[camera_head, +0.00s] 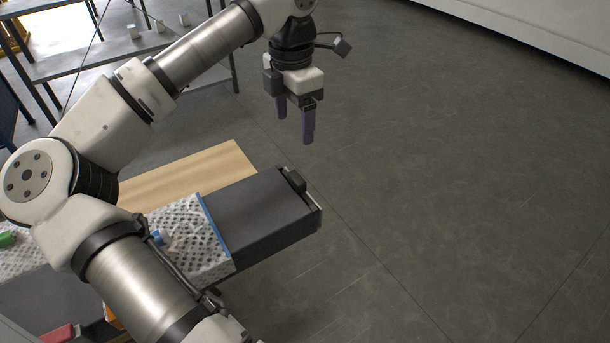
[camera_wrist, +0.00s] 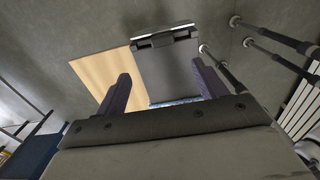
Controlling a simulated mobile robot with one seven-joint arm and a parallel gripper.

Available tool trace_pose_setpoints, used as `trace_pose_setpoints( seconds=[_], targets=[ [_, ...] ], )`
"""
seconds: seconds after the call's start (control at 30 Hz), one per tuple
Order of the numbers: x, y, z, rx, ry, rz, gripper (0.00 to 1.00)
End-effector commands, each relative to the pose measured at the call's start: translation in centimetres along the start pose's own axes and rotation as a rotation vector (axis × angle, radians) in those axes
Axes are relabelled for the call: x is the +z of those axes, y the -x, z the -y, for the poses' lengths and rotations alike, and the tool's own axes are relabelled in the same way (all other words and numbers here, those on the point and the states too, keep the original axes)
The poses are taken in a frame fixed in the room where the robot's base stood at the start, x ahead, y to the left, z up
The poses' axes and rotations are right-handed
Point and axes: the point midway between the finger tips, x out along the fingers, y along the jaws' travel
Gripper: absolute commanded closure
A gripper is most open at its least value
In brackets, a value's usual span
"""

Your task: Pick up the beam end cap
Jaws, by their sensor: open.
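My gripper (camera_head: 295,117) is open and empty, with two dark purple fingers pointing down, high above the floor. In the wrist view my gripper (camera_wrist: 160,72) shows its fingers spread apart with nothing between them. I cannot tell for sure which object is the beam end cap. Several small pale blocks stand on a grey shelf (camera_head: 95,62) at the top left, one of them a whitish block (camera_head: 133,31). A small blue and white piece (camera_head: 158,238) lies on a white perforated surface (camera_head: 200,262), partly hidden by my arm.
A dark grey box-like body (camera_head: 262,212) lies below my gripper; it also shows in the wrist view (camera_wrist: 168,70). A light wooden board (camera_head: 190,172) lies beside it. A green item (camera_head: 6,239) is at the left edge. The grey floor at right is clear.

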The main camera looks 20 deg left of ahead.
Motion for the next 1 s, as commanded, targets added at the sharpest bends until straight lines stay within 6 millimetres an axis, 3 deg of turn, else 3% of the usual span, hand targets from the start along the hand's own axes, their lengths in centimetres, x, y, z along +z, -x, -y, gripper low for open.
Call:
trace_pose_setpoints(
  seconds=[0.13, 0.4, 0.73, 1.0],
  targets=[
    [-0.2, -1.5, -0.1, -0.001, 0.002, -0.009, 0.29],
    [-0.2, -6.7, 0.0, -0.002, 0.002, -0.006, 0.29],
    [-0.1, -9.5, 0.3, -0.003, -0.001, -0.005, 0.29],
    [-0.1, -13.2, 0.6, -0.002, 0.000, -0.003, 0.29]
  ],
)
